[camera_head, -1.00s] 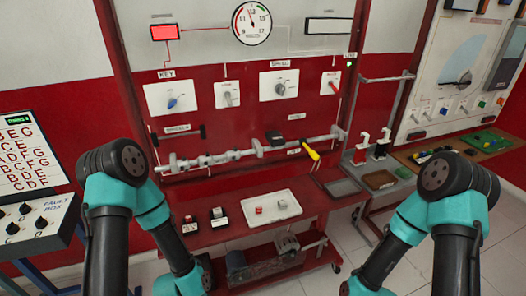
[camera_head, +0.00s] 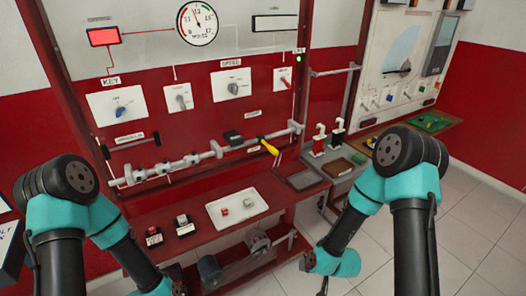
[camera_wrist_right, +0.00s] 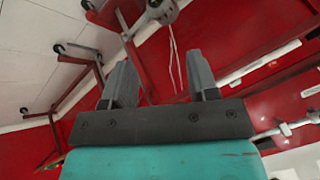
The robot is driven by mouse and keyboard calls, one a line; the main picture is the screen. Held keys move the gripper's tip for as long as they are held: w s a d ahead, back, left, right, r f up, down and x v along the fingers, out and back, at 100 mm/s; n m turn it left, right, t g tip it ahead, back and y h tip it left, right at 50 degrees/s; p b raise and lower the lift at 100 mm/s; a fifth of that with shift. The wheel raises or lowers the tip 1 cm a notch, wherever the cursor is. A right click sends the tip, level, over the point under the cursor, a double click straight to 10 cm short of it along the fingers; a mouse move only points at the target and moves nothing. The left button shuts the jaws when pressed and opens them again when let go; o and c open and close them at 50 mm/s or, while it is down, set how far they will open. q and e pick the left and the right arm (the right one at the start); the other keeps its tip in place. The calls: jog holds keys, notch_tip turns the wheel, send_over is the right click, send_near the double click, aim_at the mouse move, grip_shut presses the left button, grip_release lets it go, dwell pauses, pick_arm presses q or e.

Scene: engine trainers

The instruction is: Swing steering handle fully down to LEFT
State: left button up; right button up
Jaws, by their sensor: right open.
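No label reading "steering" is legible, so I cannot tell for sure which part is the steering handle. A yellow-gripped lever (camera_head: 269,146) sticks out from the right part of a long silver shaft (camera_head: 200,158) on the red panel, its grip pointing down to the right. On the white board at the back right, a dark pointer-like handle (camera_head: 402,70) sits at the foot of a pale blue fan shape. My right gripper (camera_wrist_right: 158,78) is open and empty in the right wrist view, apart from both. My left gripper's fingers are not visible in the head view.
A red bench carries a white tray (camera_head: 215,210) with small knobs and two small switch blocks (camera_head: 184,226). A motor-like unit (camera_head: 258,242) lies on the shelf below. A side table (camera_head: 338,168) stands right of the bench. Tiled floor (camera_head: 475,235) is clear at the right.

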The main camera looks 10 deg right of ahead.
jog(key=w+r+n+t, duration=0.1)
jog(key=w+r+t, duration=0.4)
jog(key=w+r, duration=0.6)
jog(key=n+t+y, duration=0.3)
jog(key=t, duration=0.3)
send_near(277, 154)
jog(key=v, duration=0.4)
jog(key=shift+s+d+r, duration=0.1)
jog(key=shift+s+d, duration=0.05)
jog(key=shift+d, duration=0.05)
jog(key=x, duration=1.7)
jog(key=shift+a, duration=0.2)
grip_shut()
